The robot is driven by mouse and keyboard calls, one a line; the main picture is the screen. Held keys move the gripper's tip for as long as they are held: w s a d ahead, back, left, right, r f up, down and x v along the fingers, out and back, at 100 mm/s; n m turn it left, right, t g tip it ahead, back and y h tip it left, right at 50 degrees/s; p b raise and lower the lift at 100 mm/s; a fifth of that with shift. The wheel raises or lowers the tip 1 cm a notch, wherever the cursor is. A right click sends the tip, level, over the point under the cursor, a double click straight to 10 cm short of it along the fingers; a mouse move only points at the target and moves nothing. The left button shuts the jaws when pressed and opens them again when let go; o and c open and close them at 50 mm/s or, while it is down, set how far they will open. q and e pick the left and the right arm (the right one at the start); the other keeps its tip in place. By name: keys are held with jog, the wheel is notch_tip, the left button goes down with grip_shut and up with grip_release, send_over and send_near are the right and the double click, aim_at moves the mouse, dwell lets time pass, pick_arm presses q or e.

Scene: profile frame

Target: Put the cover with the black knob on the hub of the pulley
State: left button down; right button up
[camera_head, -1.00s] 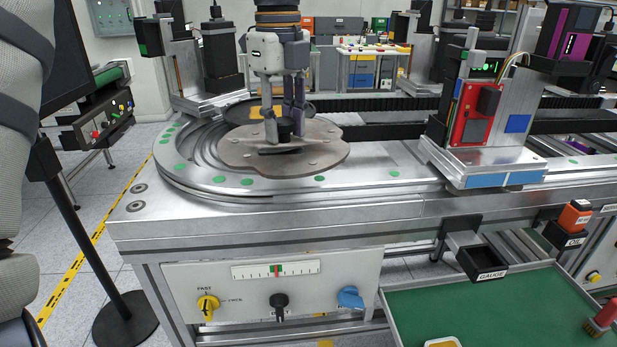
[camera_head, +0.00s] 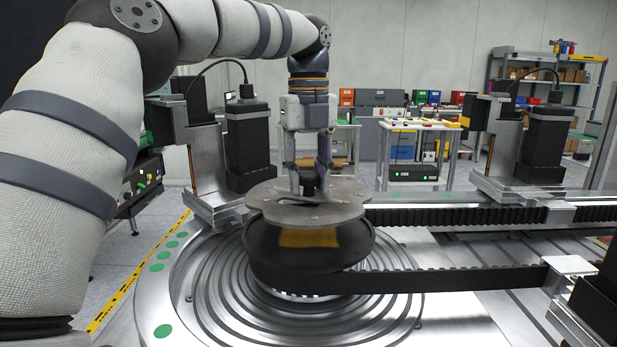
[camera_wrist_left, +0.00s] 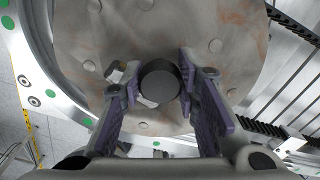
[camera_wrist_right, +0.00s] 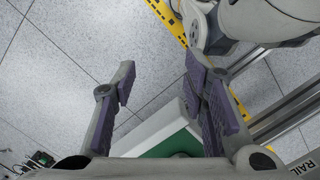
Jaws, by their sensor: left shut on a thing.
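The cover is a round, worn grey metal plate (camera_head: 345,211) with a black knob (camera_wrist_left: 160,82) at its middle. My left gripper (camera_head: 310,186) points down and is shut on the knob. The cover is roughly level and overlaps the far part of the black pulley (camera_head: 268,262) in the head view. I cannot tell whether the two touch. The pulley's hub is hidden; a yellow patch (camera_head: 310,239) shows below the cover's near edge. In the left wrist view the cover (camera_wrist_left: 215,30) fills the upper middle. My right gripper (camera_wrist_right: 160,85) is open and empty, above the floor.
A toothed black belt (camera_head: 450,281) runs right from the pulley. A ridged metal turntable (camera_head: 215,290) with green dots lies beneath. Dark motor units on metal brackets stand at the back left (camera_head: 247,140) and back right (camera_head: 545,140). A worktable (camera_head: 400,128) stands farther back.

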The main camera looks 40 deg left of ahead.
aim_at(308, 194)
pick_arm(q)
jog(key=shift+s+d+r, duration=0.15)
jog(key=shift+s+r, duration=0.05)
jog(key=shift+w+f, duration=0.15)
jog(key=shift+f, duration=2.8)
jog(key=shift+f, duration=0.55)
jog(key=c, duration=1.2)
grip_release()
jog(key=shift+o, duration=0.2)
notch_tip(308, 194, up, 12)
